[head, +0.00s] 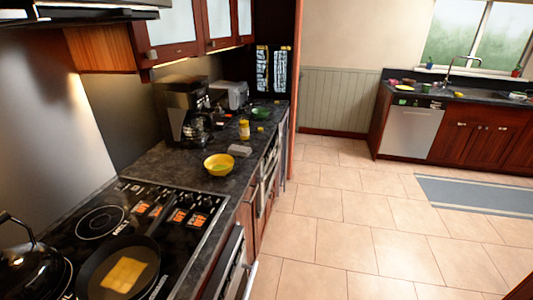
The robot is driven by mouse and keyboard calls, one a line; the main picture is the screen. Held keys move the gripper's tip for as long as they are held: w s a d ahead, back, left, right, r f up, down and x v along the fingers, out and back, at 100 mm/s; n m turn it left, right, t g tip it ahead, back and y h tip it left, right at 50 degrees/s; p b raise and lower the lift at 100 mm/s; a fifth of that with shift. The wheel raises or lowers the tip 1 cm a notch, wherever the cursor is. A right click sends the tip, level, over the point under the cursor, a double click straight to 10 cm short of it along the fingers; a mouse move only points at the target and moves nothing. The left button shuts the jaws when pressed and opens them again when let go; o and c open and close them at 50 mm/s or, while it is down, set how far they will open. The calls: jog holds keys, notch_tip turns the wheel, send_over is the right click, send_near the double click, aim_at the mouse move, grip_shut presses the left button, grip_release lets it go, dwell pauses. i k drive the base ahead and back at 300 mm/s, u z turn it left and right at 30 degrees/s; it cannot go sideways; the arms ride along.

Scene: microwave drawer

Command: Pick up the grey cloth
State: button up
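A small light grey folded thing, which looks like the grey cloth (240,150), lies flat on the dark countertop (152,162). It is just behind and to the right of the yellow bowl (219,165), near the counter's front edge. It is small in the head view, so its folds cannot be made out. My gripper is not in view.
A coffee maker (182,110), yellow container (244,129), green bowl (260,112) and toaster (230,95) stand on the counter. A pan (98,275) and kettle (25,268) sit on the stove (185,232). Open tiled floor (330,230) lies to the right.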

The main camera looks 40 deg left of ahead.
aim_at(239, 151)
jog(key=u, duration=0.2)
jog(key=i, duration=1.3)
jog(key=u, duration=0.8)
jog(key=i, duration=1.4)
jog(key=u, duration=1.8)
jog(key=i, duration=0.75)
jog(key=u, duration=0.8)
